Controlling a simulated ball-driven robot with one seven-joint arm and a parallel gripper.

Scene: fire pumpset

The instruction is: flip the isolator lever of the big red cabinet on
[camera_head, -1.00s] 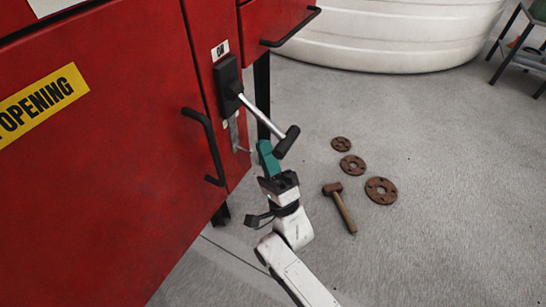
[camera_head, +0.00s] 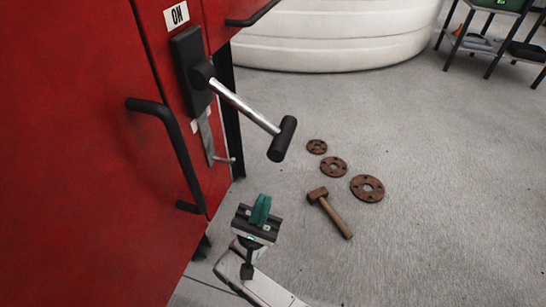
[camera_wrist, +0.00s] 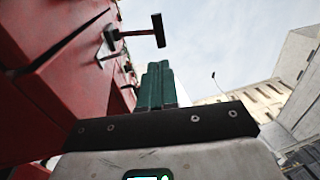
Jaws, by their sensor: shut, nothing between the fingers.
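The big red cabinet (camera_head: 95,170) fills the left of the head view. Its isolator lever (camera_head: 245,106) is a silver rod with a black cross grip (camera_head: 282,139), fixed to a black housing (camera_head: 190,70). The rod sticks out from the cabinet face and slopes down to the right. An "ON" label (camera_head: 176,14) is above the housing. My gripper (camera_head: 261,208) has green fingers, shut and empty, pointing up below the grip and apart from it. In the wrist view the lever's grip (camera_wrist: 158,30) is above the shut fingers (camera_wrist: 158,86).
A black door handle (camera_head: 170,140) and a metal hasp (camera_head: 208,140) are beside the lever. Several rusty flanges (camera_head: 367,188) and a hammer (camera_head: 330,212) lie on the floor to the right. A white tank (camera_head: 330,40) and a shelf (camera_head: 485,40) stand behind.

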